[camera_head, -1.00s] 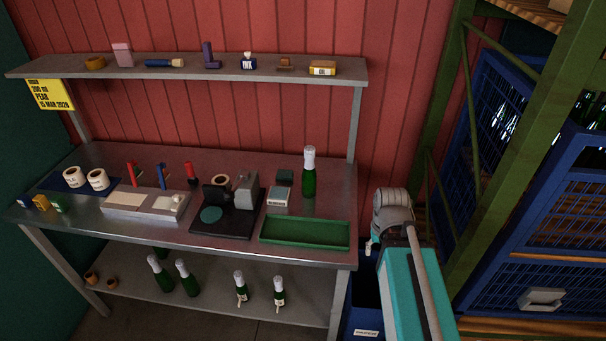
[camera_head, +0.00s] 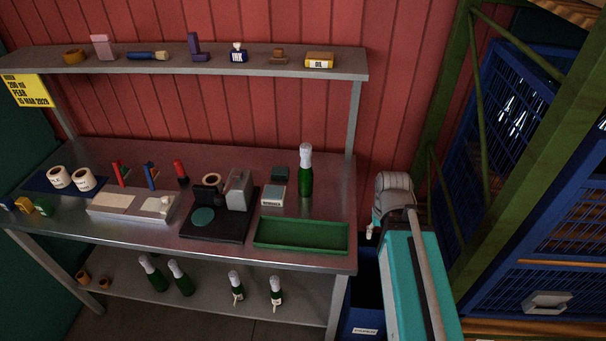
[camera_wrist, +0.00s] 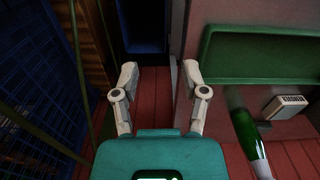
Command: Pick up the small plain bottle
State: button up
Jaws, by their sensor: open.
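On the lower shelf of the bench stand two larger green bottles with pale tops, one (camera_head: 153,276) left of the other (camera_head: 180,280). To their right are two smaller green bottles, one (camera_head: 237,289) and another (camera_head: 276,295). Both smaller ones seem to carry a pale tag or label; I cannot tell which is plain. A taller green bottle (camera_head: 306,182) with a silvery-white top stands on the bench top, and a green bottle also shows in the wrist view (camera_wrist: 246,132). My gripper (camera_wrist: 161,78) is open and empty, beside the bench's right end, apart from every bottle.
A green tray (camera_head: 301,248) lies at the bench's front right. A black device (camera_head: 215,226) and a small scale (camera_head: 273,195) are beside it. A dark blue bin (camera_head: 365,313) stands right of the bench. Blue mesh crates (camera_head: 545,265) and a green rack post fill the right side.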

jog(key=shift+d, duration=0.2)
